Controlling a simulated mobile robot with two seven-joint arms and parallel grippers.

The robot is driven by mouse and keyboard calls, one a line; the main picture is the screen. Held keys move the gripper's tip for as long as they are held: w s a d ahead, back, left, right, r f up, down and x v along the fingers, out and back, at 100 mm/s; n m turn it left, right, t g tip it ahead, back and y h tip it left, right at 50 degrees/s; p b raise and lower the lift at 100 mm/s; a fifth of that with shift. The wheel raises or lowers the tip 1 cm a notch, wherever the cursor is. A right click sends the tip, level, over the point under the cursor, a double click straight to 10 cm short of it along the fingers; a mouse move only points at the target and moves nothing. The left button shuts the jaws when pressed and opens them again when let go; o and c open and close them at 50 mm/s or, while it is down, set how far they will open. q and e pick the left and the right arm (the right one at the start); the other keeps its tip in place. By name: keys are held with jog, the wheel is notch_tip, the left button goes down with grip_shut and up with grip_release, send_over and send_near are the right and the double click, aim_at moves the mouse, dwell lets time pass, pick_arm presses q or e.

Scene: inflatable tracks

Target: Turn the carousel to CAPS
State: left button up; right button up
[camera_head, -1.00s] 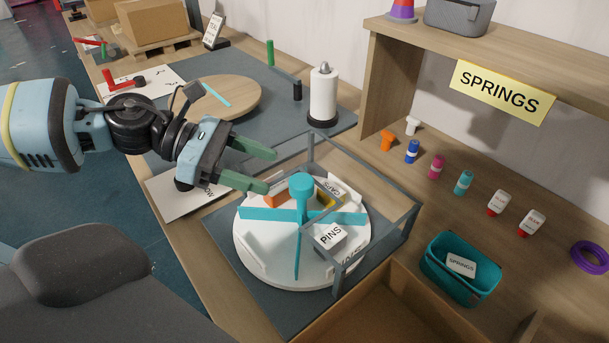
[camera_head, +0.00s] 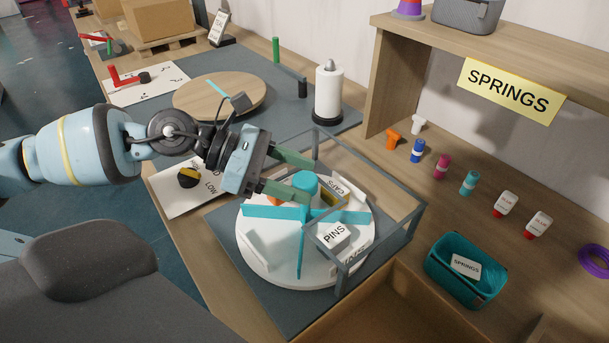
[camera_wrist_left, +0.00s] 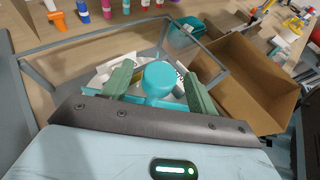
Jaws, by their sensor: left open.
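The white round carousel (camera_head: 270,262) sits on a grey mat inside a grey square frame (camera_head: 402,222). Teal dividers split it, and a teal knob (camera_head: 306,184) stands at its centre. A PINS label (camera_head: 333,236) faces the front right; a CAPS label (camera_head: 339,186) is at the back right, partly behind the frame. My left gripper (camera_head: 311,180) is open, its green fingers reaching toward the knob from the left. In the left wrist view the knob (camera_wrist_left: 161,78) appears between the two fingers; contact cannot be told. My right gripper is not in view.
A yellow SPRINGS sign (camera_head: 510,90) hangs from the shelf. A teal bin (camera_head: 432,272) with a SPRINGS card is at right, and a cardboard box (camera_head: 385,310) is in front. A white roll (camera_head: 328,93) stands behind the carousel. Several small bottles line the right.

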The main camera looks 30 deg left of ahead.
pick_arm(q)
jog(key=shift+x, duration=0.9)
grip_shut()
